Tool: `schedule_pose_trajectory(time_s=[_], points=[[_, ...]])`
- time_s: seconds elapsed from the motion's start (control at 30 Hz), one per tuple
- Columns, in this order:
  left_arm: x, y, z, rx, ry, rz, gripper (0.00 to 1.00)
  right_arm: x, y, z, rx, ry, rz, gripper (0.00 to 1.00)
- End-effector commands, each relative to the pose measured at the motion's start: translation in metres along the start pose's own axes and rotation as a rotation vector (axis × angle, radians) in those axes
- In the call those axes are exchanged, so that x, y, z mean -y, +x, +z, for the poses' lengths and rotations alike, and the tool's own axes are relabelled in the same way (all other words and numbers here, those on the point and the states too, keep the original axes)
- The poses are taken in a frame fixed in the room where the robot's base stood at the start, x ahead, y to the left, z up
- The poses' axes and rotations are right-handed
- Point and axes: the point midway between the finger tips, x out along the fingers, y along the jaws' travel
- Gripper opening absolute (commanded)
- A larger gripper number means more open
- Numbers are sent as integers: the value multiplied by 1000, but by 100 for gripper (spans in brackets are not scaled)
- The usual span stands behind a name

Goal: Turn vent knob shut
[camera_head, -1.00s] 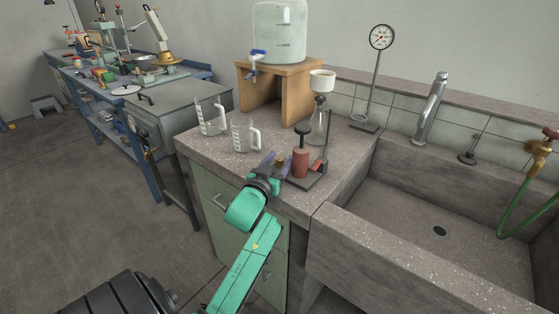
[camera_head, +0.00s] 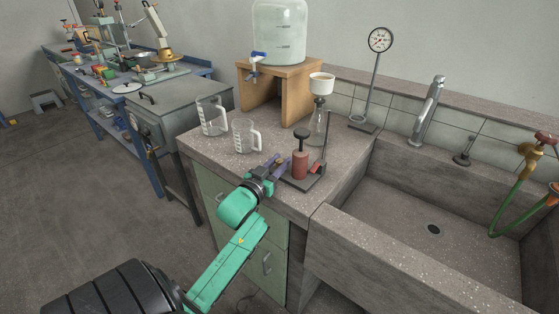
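A small hand pump with a dark red cylinder (camera_head: 300,165) and a black top knob (camera_head: 301,133) stands on a dark base plate (camera_head: 303,181) near the front of the bench. A thin upright rod and a small red part are at its right. I cannot clearly make out which part is the vent knob. My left gripper (camera_head: 277,163) comes in from the front left, low over the bench, just left of the pump. Its two purple fingers are apart, with no object clearly seen between them. My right gripper is out of view.
Two measuring jugs (camera_head: 212,116) stand left of the pump. Behind it are a flask with a white funnel (camera_head: 321,84), a wooden stand (camera_head: 284,77) bearing a water container (camera_head: 279,32), and a dial gauge (camera_head: 380,40). A stone sink (camera_head: 405,205) lies to the right.

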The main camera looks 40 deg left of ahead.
Motion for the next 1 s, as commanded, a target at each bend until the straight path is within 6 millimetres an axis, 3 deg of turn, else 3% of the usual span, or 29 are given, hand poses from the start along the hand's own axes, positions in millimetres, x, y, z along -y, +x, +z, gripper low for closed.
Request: schedule_pose_trajectory(time_s=[0.47,0.67,1.0], points=[[0,-7,0,1,0,-1,60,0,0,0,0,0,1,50],[0,-41,2,5,-1,-1,60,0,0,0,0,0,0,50],[0,-126,2,6,0,-3,60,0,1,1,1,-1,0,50]])
